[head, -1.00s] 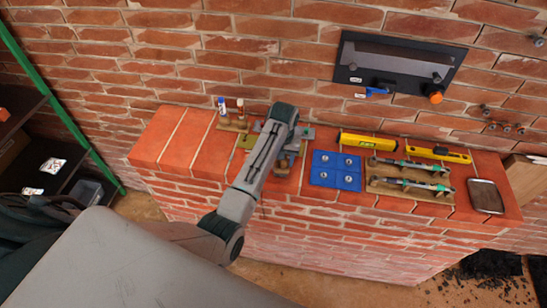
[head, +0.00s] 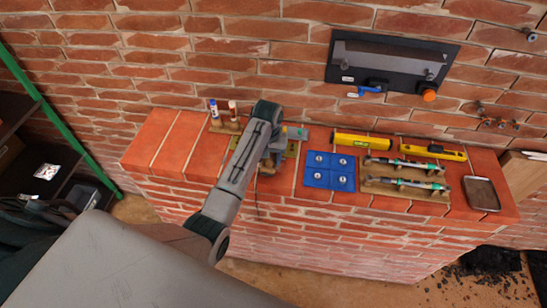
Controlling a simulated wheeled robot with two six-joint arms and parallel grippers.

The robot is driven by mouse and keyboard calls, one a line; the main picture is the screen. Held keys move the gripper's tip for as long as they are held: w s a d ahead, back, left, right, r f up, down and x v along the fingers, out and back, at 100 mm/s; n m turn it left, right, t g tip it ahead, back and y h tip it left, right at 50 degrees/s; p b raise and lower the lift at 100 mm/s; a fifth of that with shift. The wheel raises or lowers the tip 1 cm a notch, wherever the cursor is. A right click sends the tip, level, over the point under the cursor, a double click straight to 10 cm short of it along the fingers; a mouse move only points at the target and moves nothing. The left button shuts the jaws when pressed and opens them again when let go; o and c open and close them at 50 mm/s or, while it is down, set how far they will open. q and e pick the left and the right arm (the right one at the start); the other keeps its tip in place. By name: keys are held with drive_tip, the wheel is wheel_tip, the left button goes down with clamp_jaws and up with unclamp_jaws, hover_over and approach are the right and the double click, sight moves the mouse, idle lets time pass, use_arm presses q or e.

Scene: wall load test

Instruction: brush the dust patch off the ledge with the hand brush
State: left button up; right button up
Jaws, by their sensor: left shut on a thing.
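My left gripper (head: 271,156) is over the top of the brick ledge (head: 187,148), left of the blue tray, pointing down and partly hidden by my own arm. It is shut on a small brown thing, which looks like the hand brush (head: 266,169), low at the ledge top near its front edge. I cannot tell whether its bristles touch the bricks. The dust patch cannot be made out; my arm and gripper cover part of that area. My right gripper is not in view.
Left is a wooden stand with two markers (head: 224,121). Right are a blue tray (head: 330,171), yellow levels (head: 362,139), a clamp rack (head: 405,184) and a grey flat thing (head: 482,193). A black panel (head: 390,62) is on the wall.

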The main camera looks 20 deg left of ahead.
use_arm(q)
drive_tip(key=a, duration=0.1)
drive_tip(key=s+a, duration=0.1)
drive_tip(key=a, duration=0.1)
drive_tip(key=shift+a, duration=0.1)
drive_tip(key=shift+s+a, duration=0.3)
drive_tip(key=shift+a, duration=0.95)
drive_tip(key=shift+s+a, duration=0.35)
drive_tip(key=shift+a, duration=0.85)
drive_tip(key=shift+s+a, duration=0.3)
drive_tip(key=shift+a, duration=0.95)
drive_tip(key=shift+c, duration=0.2)
wheel_tip(320, 180, up, 6)
drive_tip(key=shift+w, duration=0.1)
drive_tip(key=shift+r, duration=1.45)
drive_tip(key=shift+f, duration=0.1)
